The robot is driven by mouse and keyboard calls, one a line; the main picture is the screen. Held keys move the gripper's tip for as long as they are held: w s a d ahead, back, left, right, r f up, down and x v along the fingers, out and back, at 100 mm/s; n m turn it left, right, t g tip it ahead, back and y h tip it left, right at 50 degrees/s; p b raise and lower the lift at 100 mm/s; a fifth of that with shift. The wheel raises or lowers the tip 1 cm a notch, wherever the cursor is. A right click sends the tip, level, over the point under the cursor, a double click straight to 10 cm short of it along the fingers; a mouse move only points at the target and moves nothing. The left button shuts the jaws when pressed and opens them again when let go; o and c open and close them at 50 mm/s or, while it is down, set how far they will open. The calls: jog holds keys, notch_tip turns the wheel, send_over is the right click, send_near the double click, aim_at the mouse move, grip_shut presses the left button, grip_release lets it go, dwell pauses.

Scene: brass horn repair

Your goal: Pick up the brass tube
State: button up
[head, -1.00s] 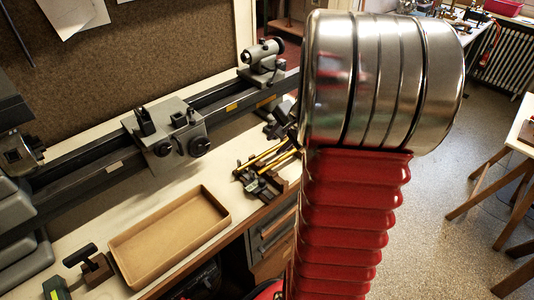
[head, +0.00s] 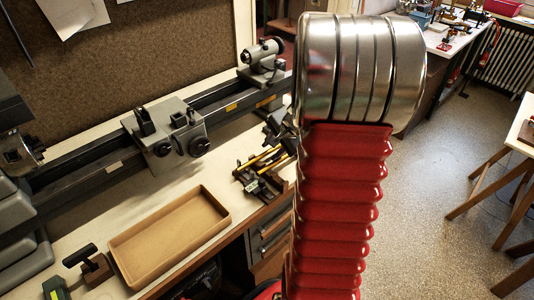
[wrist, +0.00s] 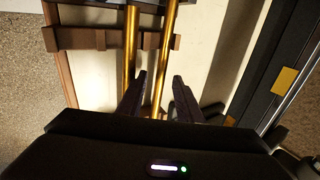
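Two brass tubes lie side by side in the wrist view, a left one (wrist: 131,45) and a right one (wrist: 166,50). They rest across a brown wooden rack (wrist: 80,38). My gripper (wrist: 159,76) is open, with its dark fingertips on either side of the right tube. The left tube runs outside the left finger. I cannot tell whether either finger touches a tube. In the head view the tubes (head: 258,160) show as thin yellow rods on the rack near the bench's front edge. My arm hides part of them there.
A grey lathe (head: 165,135) runs along the back of the bench. An empty tan tray (head: 170,237) lies at the front left, beside a small brown block with a dark handle (head: 92,265). The floor at right is open, with a trestle table (head: 525,125) at the edge.

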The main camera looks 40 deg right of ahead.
jog(key=shift+c, duration=0.6)
grip_shut()
notch_tip(320, 180, up, 10)
dwell(0.6)
jog(key=shift+a, duration=0.1)
dwell(0.4)
